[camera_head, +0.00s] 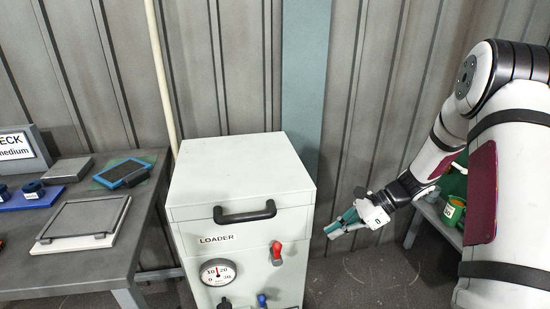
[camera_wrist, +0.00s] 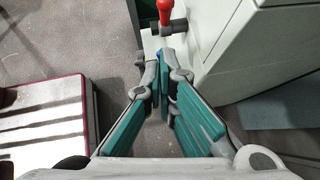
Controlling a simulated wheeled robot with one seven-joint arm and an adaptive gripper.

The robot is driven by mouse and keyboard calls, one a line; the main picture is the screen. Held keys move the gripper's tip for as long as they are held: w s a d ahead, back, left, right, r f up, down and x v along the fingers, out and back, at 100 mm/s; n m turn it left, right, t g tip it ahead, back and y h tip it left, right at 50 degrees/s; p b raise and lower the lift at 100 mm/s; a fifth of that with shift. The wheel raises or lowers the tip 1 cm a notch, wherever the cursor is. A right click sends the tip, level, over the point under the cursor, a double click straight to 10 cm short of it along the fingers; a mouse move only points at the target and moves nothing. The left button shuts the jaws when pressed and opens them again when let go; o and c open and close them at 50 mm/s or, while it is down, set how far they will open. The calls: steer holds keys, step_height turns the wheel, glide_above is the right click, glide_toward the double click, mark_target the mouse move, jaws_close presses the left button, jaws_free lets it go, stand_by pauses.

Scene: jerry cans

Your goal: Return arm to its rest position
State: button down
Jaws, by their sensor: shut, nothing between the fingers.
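My gripper (camera_head: 344,224) is at the end of my white arm, on the right side of the head view. It hangs to the right of the white LOADER cabinet (camera_head: 240,180), apart from it as far as I can tell. In the wrist view the green finger pads of my gripper (camera_wrist: 163,75) meet at the tips with nothing between them. The cabinet's side (camera_wrist: 225,45) shows at the upper right there, with a red-knobbed lever (camera_wrist: 172,14) beyond the fingertips.
A grey table (camera_head: 60,270) with a flat tray (camera_head: 85,220) and a blue-edged device (camera_head: 122,173) stands at left. A shelf (camera_head: 436,216) with a green can (camera_head: 453,211) is partly hidden behind my arm. A corrugated wall closes the back. Some floor is clear right of the cabinet.

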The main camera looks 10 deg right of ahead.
steer(key=s+a+r+n+g+h+p, duration=0.15)
steer(key=s+a+r+n, duration=0.3)
steer(key=r, duration=0.45)
steer(key=s+a+r+n+h+p, duration=0.1)
steer(key=s+a+r+n+h, duration=0.2)
steer(key=s+r+n, duration=0.5)
steer(key=s+r+n+t+h+p, duration=0.3)
steer(key=s+r+n, duration=0.4)
steer(key=s+r, duration=0.6)
steer(key=s+t+h, duration=0.1)
steer(key=s+h, duration=0.1)
steer(key=s, duration=0.2)
steer(key=shift+s+a+n, duration=0.15)
steer(key=shift+a+n, duration=0.05)
steer(key=shift+n, duration=0.15)
